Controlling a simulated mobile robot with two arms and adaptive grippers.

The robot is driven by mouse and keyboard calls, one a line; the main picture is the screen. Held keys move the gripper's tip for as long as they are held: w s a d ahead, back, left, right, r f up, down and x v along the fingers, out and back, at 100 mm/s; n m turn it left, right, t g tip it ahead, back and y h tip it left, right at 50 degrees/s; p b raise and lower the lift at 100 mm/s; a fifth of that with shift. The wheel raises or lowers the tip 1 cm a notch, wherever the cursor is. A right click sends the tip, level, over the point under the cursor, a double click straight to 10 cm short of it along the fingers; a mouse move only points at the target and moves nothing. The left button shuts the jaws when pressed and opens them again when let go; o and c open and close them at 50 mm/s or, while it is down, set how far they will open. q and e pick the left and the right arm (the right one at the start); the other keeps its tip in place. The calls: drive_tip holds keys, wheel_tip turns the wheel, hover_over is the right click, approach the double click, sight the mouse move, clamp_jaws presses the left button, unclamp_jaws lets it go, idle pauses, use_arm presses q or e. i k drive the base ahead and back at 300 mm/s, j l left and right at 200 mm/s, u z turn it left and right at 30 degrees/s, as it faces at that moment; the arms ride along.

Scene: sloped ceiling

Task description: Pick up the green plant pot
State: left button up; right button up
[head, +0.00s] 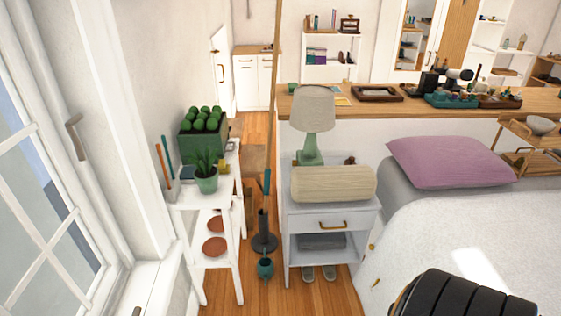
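A round green plant pot (207,185) with a spiky green plant stands on the white shelf stand (222,192) at the left, near the front of its top. Behind it is a larger square green planter (188,146) filled with round green plants. A small green cup (292,88) stands on the wooden counter, farther back. Neither of my grippers shows in the head view, so I cannot see how they stand.
Small tools in a holder (171,186) stand left of the pot. The window wall (132,150) is close by. Wooden floor (262,292) lies between the stand and a grey nightstand (315,225), with a dark umbrella-like stand (264,242) and teal watering can (265,268) on it.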

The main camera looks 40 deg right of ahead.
sight(206, 175)
drive_tip(key=z, duration=0.9)
